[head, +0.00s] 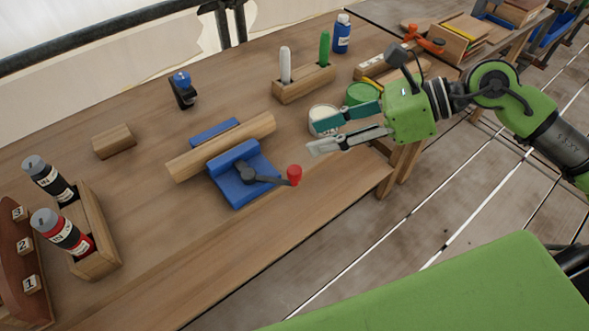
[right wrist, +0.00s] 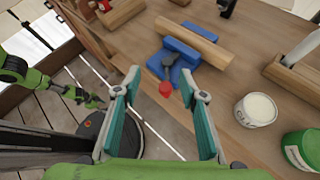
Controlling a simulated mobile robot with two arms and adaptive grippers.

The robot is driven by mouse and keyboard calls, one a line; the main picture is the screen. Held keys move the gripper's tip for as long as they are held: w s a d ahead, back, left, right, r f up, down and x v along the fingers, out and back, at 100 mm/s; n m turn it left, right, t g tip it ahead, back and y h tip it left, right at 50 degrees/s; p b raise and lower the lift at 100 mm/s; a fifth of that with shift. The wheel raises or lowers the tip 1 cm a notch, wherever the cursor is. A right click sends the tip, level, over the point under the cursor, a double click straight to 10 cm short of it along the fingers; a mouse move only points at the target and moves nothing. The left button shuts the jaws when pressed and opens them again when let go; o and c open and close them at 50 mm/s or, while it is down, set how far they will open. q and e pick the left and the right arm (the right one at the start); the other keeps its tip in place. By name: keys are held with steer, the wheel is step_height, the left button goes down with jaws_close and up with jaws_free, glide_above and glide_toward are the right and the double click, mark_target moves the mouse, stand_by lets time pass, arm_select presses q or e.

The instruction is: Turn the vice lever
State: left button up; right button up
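The blue vice (head: 236,186) sits near the front of the wooden workbench, with a wooden bar (head: 190,163) lying between its jaws. Its dark grey lever (head: 262,178) points right and ends in a red knob (head: 294,175). My right gripper (head: 315,139) is open and empty, right of the knob and apart from it. In the right wrist view, the red knob (right wrist: 166,89) shows between the open fingers (right wrist: 160,76), with the vice (right wrist: 183,54) beyond. My left gripper is outside the head view; part of my left arm (right wrist: 14,66) shows at left in the right wrist view.
A white tin (head: 322,114) and a green tin (head: 362,93) stand close behind my right gripper. A wooden marker holder (head: 304,84) is at the back. Bottles in a wooden rack (head: 98,236) stand at left. The bench front around the knob is clear.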

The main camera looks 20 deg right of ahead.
mark_target(297, 170)
steer(key=s+d+f+n+g+h, duration=0.1)
steer(key=s+d+f+n+h, duration=0.1)
steer(key=d+h, duration=0.15)
steer(key=shift+y, duration=0.35)
steer(key=p+x, duration=0.1)
steer(key=x, duration=0.3)
steer(key=p+x, duration=0.1)
steer(key=x, duration=0.3)
steer(key=p+x, duration=0.1)
steer(key=x, duration=0.4)
steer(key=shift+w+d, duration=0.2)
steer(key=shift+w, duration=0.05)
steer(key=shift+w+a+f+p, duration=0.15)
steer(key=shift+a+f+p, duration=0.15)
steer(key=shift+f, duration=0.05)
jaws_close()
